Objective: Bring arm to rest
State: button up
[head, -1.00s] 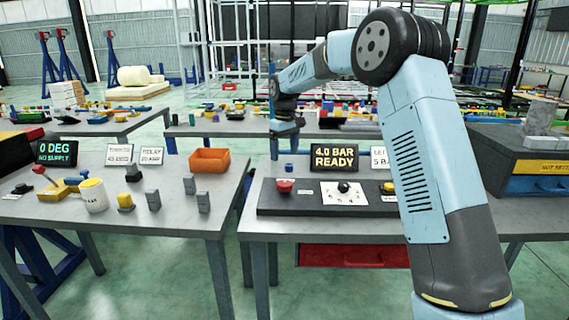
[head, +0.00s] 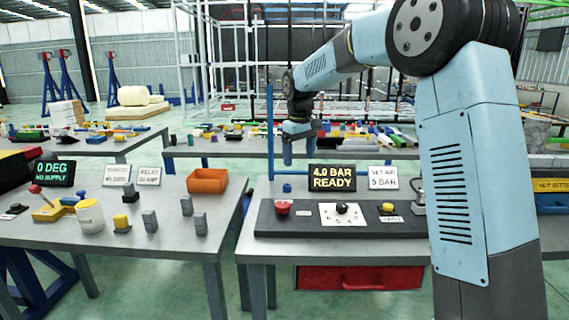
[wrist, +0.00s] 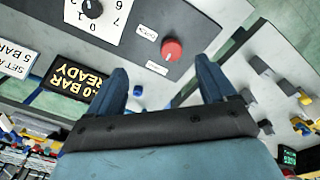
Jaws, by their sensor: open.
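My gripper (head: 298,146) hangs over the back left of the right-hand bench (head: 258,247), beside the black display reading "4.0 BAR READY" (head: 332,177). It points downward. In the wrist view its two blue fingers (wrist: 165,82) stand wide apart with nothing between them. A small blue cap (wrist: 137,91) shows on the surface below, between the fingers. My arm rises from the lower right and bends over at the elbow.
The bench bears a dark panel with a red button (head: 282,208), a dial (head: 343,209) and a yellow button (head: 388,208). A gap separates the benches.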

jog(key=s+d+r+m+t, duration=0.1)
jog(key=s+d+r, duration=0.25)
jog(key=s, duration=0.35)
jog(key=s+d+r+m+t, duration=0.1)
jog(key=s+d+r+m, duration=0.1)
jog(key=s+d, duration=0.35)
jog(key=s+d+r+m, duration=0.1)
jog(key=s+d+r, duration=0.15)
jog(key=s, duration=0.55)
jog(key=s+d+f+m+t, duration=0.1)
jog(key=s+d+f, duration=0.2)
jog(key=s, duration=0.6)
jog(key=s+d+f+m+t, duration=0.1)
jog(key=s+d+f+m, duration=0.1)
jog(key=s, duration=0.8)
jog(key=shift+d+f+m+t, duration=0.3)
jog(key=shift+d+f, duration=0.3)
jog(key=shift+d, duration=0.65)
jog(key=shift+c, duration=0.2)
